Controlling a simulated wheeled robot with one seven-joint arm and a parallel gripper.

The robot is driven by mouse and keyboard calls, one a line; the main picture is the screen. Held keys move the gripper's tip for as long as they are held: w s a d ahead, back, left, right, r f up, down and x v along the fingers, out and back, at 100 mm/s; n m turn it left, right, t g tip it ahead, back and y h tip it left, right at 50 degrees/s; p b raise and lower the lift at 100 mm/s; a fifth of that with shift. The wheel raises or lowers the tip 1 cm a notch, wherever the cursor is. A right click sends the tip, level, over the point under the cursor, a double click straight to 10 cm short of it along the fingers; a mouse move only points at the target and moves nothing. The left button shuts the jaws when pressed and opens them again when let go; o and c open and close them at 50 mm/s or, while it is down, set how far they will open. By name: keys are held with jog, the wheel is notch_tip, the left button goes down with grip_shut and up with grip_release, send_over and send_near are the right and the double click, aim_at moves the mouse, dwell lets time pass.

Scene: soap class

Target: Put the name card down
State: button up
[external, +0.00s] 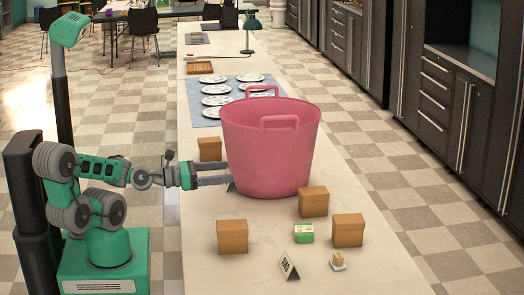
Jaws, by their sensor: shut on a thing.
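My gripper (228,173) is at the left side of the pink tub, over the long pale table. It is shut on a small grey-white folded card (231,187), the name card, whose lower part shows just below the fingertips. The card is close to the table top; I cannot tell whether it touches it or the tub. A second tent-shaped card (288,265) with dark marks stands at the near part of the table, apart from my gripper.
The large pink tub (270,150) stands right beside my gripper. Plates lie on a blue mat (243,80) behind. Bare table shows at front left.

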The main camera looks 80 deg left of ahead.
jog(key=s+a+r+n+g+y, duration=0.15)
jog(key=a+n+y, duration=0.3)
jog(key=a, duration=0.75)
jog(key=s+a+r+n+g+y, duration=0.1)
jog(key=s+a+n+g+y, duration=0.15)
jog(key=a+y, duration=0.65)
jog(key=w+d+m+t+h, duration=0.1)
jog(key=w+d+m+h, duration=0.1)
jog(key=d+h, duration=0.3)
jog(key=w+d+f+m+t+h, duration=0.1)
jog(key=w+d+m+h, duration=0.1)
jog(key=d, duration=0.8)
jog(key=w+d+f+m+t+h, duration=0.1)
jog(key=w+d+m+t+h, duration=0.1)
jog(key=d+h, duration=0.5)
jog(key=shift+w+d+f+m+h, duration=0.3)
jog(key=shift+w+d+m, duration=0.2)
jog(key=shift+m, duration=0.4)
jog(key=w+a+f+b, duration=0.2)
jog(key=w+f, duration=0.3)
jog(key=w, duration=0.5)
jog(key=b, duration=0.2)
send_over(276, 221)
notch_tip(276, 221, down, 5)
jog(key=shift+r, duration=0.15)
notch_tip(276, 221, down, 4)
jog(key=shift+w+r+b, duration=0.1)
jog(key=shift+r+b, duration=0.1)
jog(key=shift+b, duration=0.25)
jog(key=shift+r, duration=0.15)
